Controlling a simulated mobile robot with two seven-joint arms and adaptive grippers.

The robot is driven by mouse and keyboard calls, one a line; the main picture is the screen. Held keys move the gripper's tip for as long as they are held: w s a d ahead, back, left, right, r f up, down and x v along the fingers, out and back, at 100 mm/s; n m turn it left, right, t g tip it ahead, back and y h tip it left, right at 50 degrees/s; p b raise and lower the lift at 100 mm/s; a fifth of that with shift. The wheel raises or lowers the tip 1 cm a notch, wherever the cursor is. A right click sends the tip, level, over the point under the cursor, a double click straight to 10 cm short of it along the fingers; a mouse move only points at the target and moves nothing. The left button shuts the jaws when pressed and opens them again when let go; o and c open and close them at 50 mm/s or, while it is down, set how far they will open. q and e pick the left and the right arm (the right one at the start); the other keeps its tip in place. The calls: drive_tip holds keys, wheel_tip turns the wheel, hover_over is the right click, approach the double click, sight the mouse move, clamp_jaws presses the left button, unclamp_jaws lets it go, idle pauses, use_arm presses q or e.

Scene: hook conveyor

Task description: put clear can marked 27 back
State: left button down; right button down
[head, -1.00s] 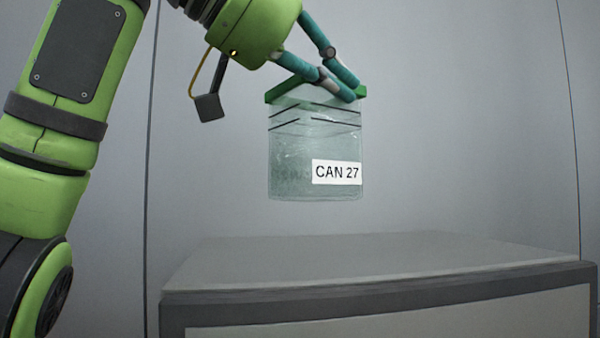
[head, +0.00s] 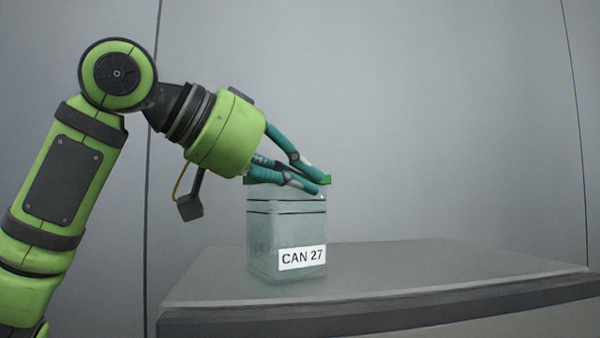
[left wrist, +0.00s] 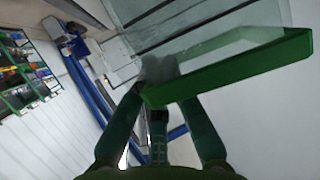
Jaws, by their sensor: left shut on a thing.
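The clear can (head: 285,232) has a green rim and a white label reading CAN 27. It is upright at the front left of the grey table top (head: 430,265), with its base at or just above the surface; I cannot tell whether it touches. My left gripper (head: 318,186) is shut on the can at its green rim, from above and the left. In the left wrist view the green rim (left wrist: 235,68) lies across the fingers (left wrist: 160,75), and the clear wall shows beyond it. My right gripper is in neither view.
The table top is bare to the right of the can. A plain grey wall (head: 430,110) stands behind it. The left wrist view shows a shelf with coloured items (left wrist: 25,75) at far left and a blue post (left wrist: 95,105).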

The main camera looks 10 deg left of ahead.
use_arm(q)
drive_tip(key=shift+s+d, duration=0.1)
drive_tip(key=shift+s, duration=0.05)
drive_tip(key=shift+f, duration=0.1)
drive_tip(key=c, duration=1.4)
unclamp_jaws()
drive_tip(key=b+v, duration=0.3)
drive_tip(key=v, duration=0.9)
drive_tip(key=shift+s, duration=0.1)
